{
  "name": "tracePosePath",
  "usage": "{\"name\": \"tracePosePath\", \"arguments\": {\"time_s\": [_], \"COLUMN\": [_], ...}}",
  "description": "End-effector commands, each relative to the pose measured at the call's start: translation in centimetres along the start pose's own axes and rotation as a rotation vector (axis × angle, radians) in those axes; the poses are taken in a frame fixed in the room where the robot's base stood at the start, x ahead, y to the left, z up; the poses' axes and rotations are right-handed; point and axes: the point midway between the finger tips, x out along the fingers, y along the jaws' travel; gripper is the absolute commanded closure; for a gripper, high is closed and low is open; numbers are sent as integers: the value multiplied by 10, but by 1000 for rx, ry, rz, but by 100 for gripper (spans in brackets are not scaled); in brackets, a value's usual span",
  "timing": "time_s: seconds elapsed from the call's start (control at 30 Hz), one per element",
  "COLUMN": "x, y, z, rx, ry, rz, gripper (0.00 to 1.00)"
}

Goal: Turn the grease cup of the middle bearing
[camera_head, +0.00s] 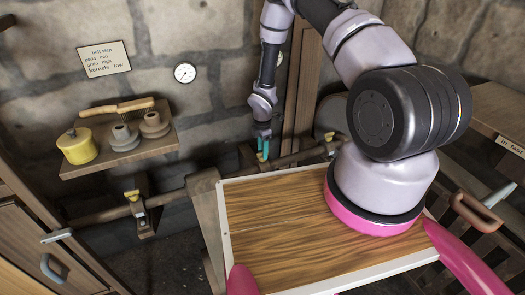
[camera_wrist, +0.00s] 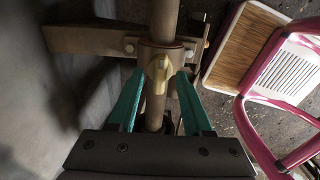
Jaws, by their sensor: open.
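The grease cup (camera_wrist: 158,76) of the middle bearing is a brass, wing-shaped piece on top of the bearing (camera_wrist: 166,50), over the shaft. In the wrist view my gripper (camera_wrist: 160,71) has its two teal fingers apart, one on each side of the cup, with gaps visible. I cannot tell how far the fingertips stand above the cup. In the head view my gripper (camera_head: 263,149) points down at the middle of the shaft (camera_head: 218,176), and little of the cup can be made out there.
Another bearing (camera_head: 142,212) with a yellow cup (camera_head: 132,196) stands left; another yellow cup (camera_head: 329,137) shows right. A shelf (camera_head: 78,170) with a yellow pot (camera_head: 77,147) hangs on the stone wall. My arm crosses above a wooden tray top (camera_head: 270,230).

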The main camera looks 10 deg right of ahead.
Motion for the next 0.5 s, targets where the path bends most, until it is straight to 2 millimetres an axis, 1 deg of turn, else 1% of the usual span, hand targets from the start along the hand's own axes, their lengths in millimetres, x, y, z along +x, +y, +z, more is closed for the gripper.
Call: {"name": "tracePosePath", "arguments": {"time_s": [0.27,0.3,0.37,0.4,0.43,0.5], "x": [2,2,2,2,2,2], "y": [0,0,0,0,0,0], "z": [0,0,0,0,0,0], "rx": [0,0,0,0,0,0], "ry": [0,0,0,0,0,0], "rz": [1,1,1,1,1,1], "gripper": [50,54,77,92,100,100]}}
